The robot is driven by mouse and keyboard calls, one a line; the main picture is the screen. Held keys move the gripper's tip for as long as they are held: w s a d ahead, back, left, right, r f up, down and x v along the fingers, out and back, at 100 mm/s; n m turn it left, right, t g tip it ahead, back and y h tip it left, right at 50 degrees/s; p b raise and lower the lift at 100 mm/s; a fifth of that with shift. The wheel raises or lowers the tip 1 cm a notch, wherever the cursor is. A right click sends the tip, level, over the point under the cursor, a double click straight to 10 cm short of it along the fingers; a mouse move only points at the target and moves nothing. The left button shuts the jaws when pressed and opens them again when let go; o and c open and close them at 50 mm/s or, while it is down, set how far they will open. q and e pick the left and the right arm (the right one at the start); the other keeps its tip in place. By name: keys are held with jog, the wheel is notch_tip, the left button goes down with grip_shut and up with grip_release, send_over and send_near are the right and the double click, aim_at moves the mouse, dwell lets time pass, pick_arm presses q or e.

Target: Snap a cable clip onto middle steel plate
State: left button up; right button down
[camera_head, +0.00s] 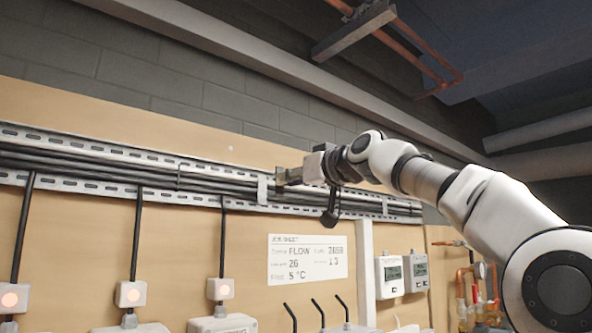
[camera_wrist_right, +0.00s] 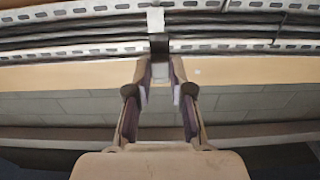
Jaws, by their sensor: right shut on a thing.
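My right gripper (camera_head: 296,174) reaches in from the right to the cable tray. It is shut on a small grey cable clip (camera_head: 282,177). In the wrist view the clip shows dark (camera_wrist_right: 159,44) between the fingertips (camera_wrist_right: 160,66). The clip is at the front of the light middle steel plate (camera_head: 262,189), which stands upright across the black cables. That plate also shows in the wrist view (camera_wrist_right: 156,19), in line with the clip. I cannot tell whether clip and plate touch. My left gripper is not in view.
Perforated steel rails (camera_head: 90,146) run along the wooden board above and below several black cables (camera_head: 110,167). Another plate (camera_head: 385,206) stands farther right. A white label (camera_head: 307,259), sockets with glowing buttons (camera_head: 220,289) and two meters (camera_head: 389,276) are below.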

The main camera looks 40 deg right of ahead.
aim_at(284, 187)
jog(key=w+p, duration=0.3)
jog(key=shift+w+d+f, duration=0.1)
jog(key=shift+w+d, duration=0.15)
jog(key=shift+w, duration=0.1)
jog(key=shift+w+f+b, duration=0.3)
jog(key=shift+w+f, duration=0.1)
jog(key=shift+w, duration=0.15)
jog(key=shift+w+a+r, duration=0.2)
jog(key=shift+w+a, duration=0.1)
jog(key=shift+w, duration=0.3)
jog(key=shift+d, duration=0.2)
jog(key=shift+s+a, duration=0.1)
jog(key=shift+a, duration=0.1)
jog(key=shift+d, duration=0.1)
jog(key=shift+w, duration=0.7)
